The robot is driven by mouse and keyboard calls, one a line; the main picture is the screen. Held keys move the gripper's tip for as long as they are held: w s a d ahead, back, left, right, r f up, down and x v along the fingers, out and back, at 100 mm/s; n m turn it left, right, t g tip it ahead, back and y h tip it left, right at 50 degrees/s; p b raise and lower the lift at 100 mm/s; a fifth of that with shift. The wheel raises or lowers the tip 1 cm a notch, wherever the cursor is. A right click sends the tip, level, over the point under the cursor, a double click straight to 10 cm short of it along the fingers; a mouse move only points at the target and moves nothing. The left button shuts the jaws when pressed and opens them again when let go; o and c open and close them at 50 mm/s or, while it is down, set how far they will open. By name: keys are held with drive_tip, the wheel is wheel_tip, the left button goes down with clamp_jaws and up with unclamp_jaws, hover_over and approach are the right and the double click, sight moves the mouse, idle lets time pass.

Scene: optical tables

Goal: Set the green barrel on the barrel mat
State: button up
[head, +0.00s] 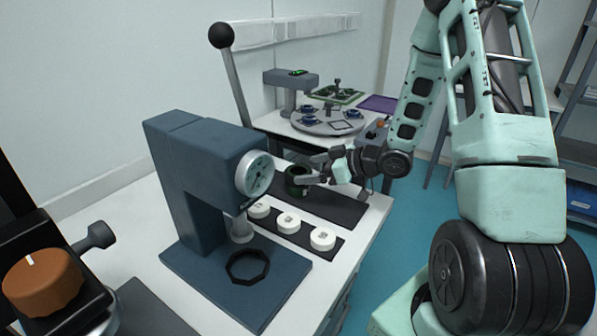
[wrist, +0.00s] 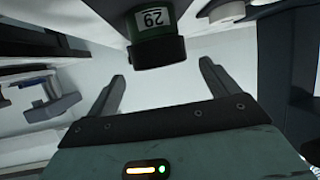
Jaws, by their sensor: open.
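The green barrel (head: 295,181) is a small dark cylinder at the far left end of a dark mat (head: 335,208) on the near table. Whether that mat is the barrel mat I cannot tell. In the wrist view the barrel (wrist: 152,22) appears upside down at the top, with a green band, a white label reading 29 and a black end. My gripper (head: 308,169) is open beside the barrel, its fingers pointing at it. In the wrist view the barrel lies ahead of the gap between the fingertips (wrist: 162,70), with nothing gripped.
A blue-grey press (head: 195,170) with a dial and long lever stands left of the barrel. Several white discs (head: 288,221) lie in a dark strip in front of the mat. Behind stand a round grey tray (head: 328,123) with blue items and a purple mat (head: 378,104).

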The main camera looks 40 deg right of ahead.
drive_tip(key=v, duration=0.6)
drive_tip(key=shift+s, duration=0.2)
drive_tip(key=shift+d+r, duration=0.1)
